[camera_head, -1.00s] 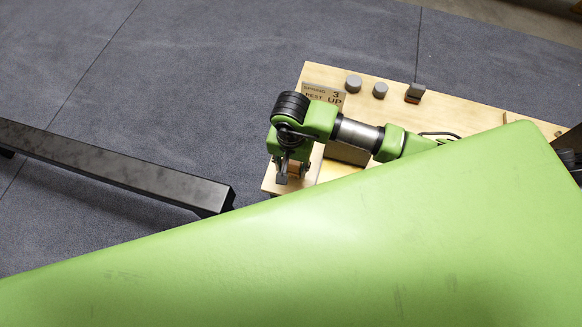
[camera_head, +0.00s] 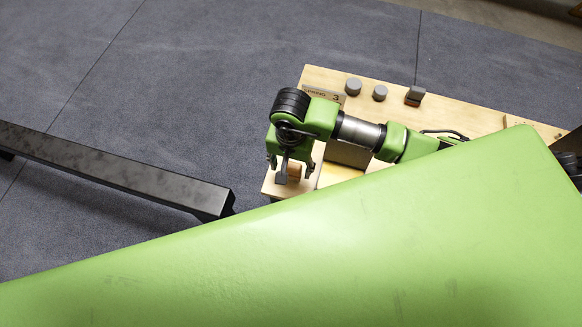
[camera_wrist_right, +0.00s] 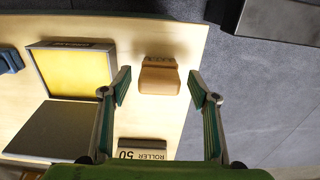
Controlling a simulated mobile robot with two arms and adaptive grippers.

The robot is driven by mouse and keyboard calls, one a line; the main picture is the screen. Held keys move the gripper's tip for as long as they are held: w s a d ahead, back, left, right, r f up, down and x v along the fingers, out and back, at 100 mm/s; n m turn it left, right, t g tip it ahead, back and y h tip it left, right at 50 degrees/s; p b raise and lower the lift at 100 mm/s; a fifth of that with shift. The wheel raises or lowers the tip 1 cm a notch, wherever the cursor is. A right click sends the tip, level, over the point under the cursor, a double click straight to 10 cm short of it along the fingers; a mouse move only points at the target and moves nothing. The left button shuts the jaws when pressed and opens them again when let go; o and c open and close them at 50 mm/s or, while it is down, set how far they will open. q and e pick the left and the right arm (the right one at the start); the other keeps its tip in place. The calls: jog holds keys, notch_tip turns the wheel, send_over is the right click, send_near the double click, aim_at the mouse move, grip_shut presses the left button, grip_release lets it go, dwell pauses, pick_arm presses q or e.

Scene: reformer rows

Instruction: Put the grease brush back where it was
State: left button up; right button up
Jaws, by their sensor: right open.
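My right gripper (camera_head: 290,170) is open over the near left end of a pale wooden board. A tan wooden block-like thing (camera_wrist_right: 159,78), which may be the grease brush, sits on the board between its two spread fingers in the right wrist view. The fingers stand apart from it on both sides, and the gripper is empty. In the head view this tan thing (camera_head: 294,172) is partly hidden behind the gripper. My left gripper is not in view.
The board (camera_head: 450,115) carries grey round pieces (camera_head: 353,86), a small dark block (camera_head: 415,96) and a partly covered label plate. The wrist view shows a yellow pad (camera_wrist_right: 75,70) and a ROLLER 50 block (camera_wrist_right: 143,150). A green padded surface (camera_head: 300,250) fills the foreground; a black rail (camera_head: 110,170) lies left.

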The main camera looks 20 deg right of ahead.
aim_at(291, 167)
notch_tip(291, 167, up, 10)
jog(key=shift+r+b, duration=0.15)
jog(key=shift+b, duration=0.3)
dwell(0.4)
